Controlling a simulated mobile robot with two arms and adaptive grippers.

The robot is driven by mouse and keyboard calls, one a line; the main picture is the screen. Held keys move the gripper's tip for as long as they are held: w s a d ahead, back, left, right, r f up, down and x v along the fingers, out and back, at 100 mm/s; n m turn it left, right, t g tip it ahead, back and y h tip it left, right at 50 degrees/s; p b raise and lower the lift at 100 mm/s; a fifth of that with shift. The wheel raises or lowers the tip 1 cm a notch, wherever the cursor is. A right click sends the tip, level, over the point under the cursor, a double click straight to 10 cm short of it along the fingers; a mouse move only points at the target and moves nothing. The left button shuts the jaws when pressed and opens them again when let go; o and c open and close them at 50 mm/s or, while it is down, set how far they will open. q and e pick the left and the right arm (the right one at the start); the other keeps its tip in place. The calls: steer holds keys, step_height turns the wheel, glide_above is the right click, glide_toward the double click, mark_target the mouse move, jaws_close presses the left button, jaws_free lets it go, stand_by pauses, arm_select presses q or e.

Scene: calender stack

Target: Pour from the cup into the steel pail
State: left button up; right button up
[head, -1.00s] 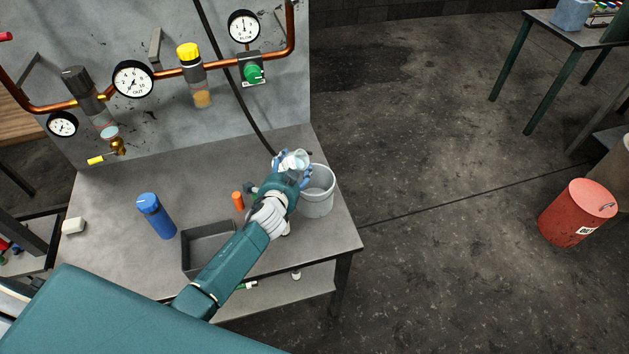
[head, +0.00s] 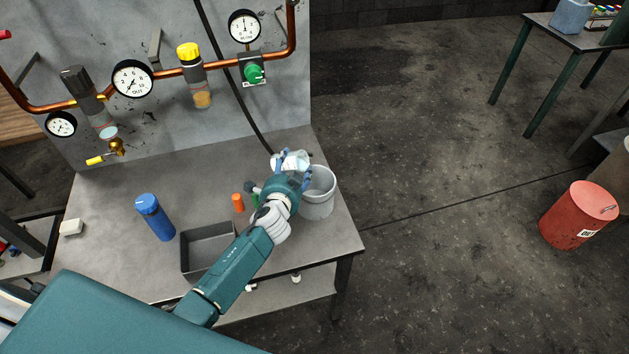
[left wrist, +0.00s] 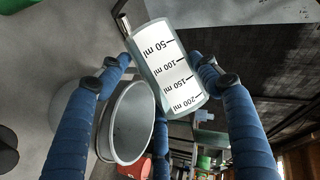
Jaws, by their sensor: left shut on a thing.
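The cup (head: 291,160) is pale, with a millilitre scale that reads clearly in the left wrist view (left wrist: 168,68). My left gripper (head: 290,168) is shut on it, with blue fingers on either side. The cup is strongly tilted, close to lying on its side, above the bench and beside the rim of the steel pail (head: 318,203). The pail stands upright at the bench's right side; its open mouth also shows in the left wrist view (left wrist: 108,135). I cannot tell whether anything is in the cup or flowing from it. My right gripper is out of view.
On the bench (head: 110,230) are a blue bottle (head: 156,218), a grey tray (head: 186,254), an orange cylinder (head: 238,203) and a white block (head: 71,227). A panel with gauges and copper pipe rises behind. A red drum (head: 575,215) stands on the floor to the right.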

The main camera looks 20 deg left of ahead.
arm_select(q)
steer(key=shift+d, duration=0.1)
steer(key=shift+f+b, duration=0.1)
steer(key=shift+b, duration=0.35)
steer(key=shift+m+y+b, duration=0.3)
steer(key=shift+m, duration=0.1)
steer(key=shift+f, duration=0.15)
steer(key=shift+f+m+b, duration=0.1)
steer(key=shift+m+b, duration=0.2)
steer(key=shift+b, duration=0.3)
steer(key=shift+d+r+m+t+y+b, duration=0.35)
steer(key=shift+d+m+t+y+b, duration=0.15)
steer(key=shift+d+m+y+b, duration=0.2)
stand_by(0.7)
steer(key=shift+d+r+m+t+y+b, duration=0.15)
steer(key=shift+r+m+t+y+b, duration=0.25)
steer(key=shift+m+b, duration=0.65)
stand_by(0.9)
